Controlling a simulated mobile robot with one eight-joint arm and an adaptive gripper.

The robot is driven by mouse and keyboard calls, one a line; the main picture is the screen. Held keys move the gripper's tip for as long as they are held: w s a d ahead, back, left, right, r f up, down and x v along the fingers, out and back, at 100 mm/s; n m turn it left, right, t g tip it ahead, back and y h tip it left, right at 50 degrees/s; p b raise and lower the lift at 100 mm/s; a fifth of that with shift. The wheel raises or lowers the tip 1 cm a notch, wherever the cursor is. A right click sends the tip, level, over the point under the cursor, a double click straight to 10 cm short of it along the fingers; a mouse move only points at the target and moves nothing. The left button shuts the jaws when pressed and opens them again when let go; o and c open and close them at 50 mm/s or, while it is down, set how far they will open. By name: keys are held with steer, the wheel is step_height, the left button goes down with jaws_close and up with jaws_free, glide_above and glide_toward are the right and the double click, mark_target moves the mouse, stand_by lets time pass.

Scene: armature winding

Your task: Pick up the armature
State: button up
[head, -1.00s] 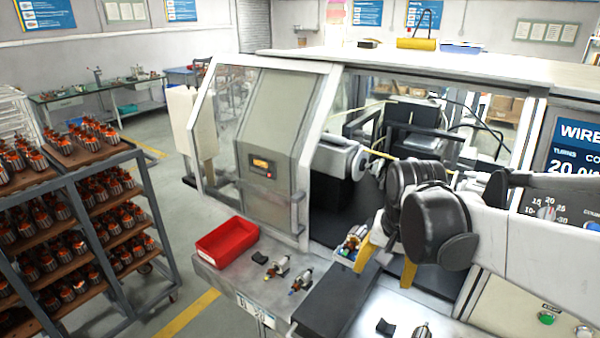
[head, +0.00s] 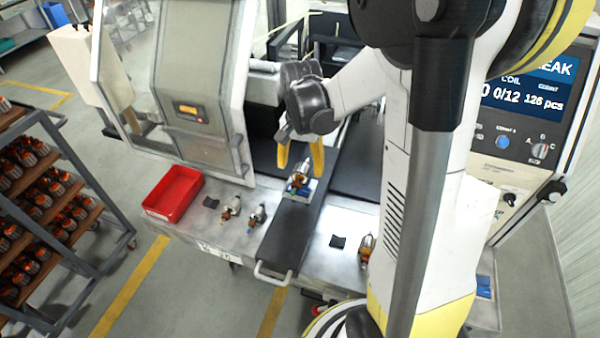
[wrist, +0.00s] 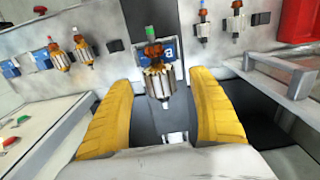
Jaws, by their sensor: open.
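An armature with a steel core, copper windings and a green tip sits in a small blue and white holder (head: 300,192) on the dark slide plate. The armature (head: 302,172) shows partly in the head view and clearly in the wrist view (wrist: 158,80). My gripper (head: 300,160) is open, its yellow fingers pointing down at the armature. In the wrist view (wrist: 163,88) the fingers lie left and right of it, with gaps on both sides. Whether the fingertips are level with the core is hard to tell.
Two armatures (head: 243,212) lie left of the slide plate (head: 283,235), near a red bin (head: 173,194). Another armature (head: 367,247) lies to the right, partly behind my arm. The machine's door frame (head: 240,100) stands close on the left. A handle (head: 272,275) fronts the plate.

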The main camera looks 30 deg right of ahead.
mark_target(301, 168)
step_height(301, 168, down, 4)
steer(key=shift+r, duration=0.1)
jaws_close()
stand_by(0.4)
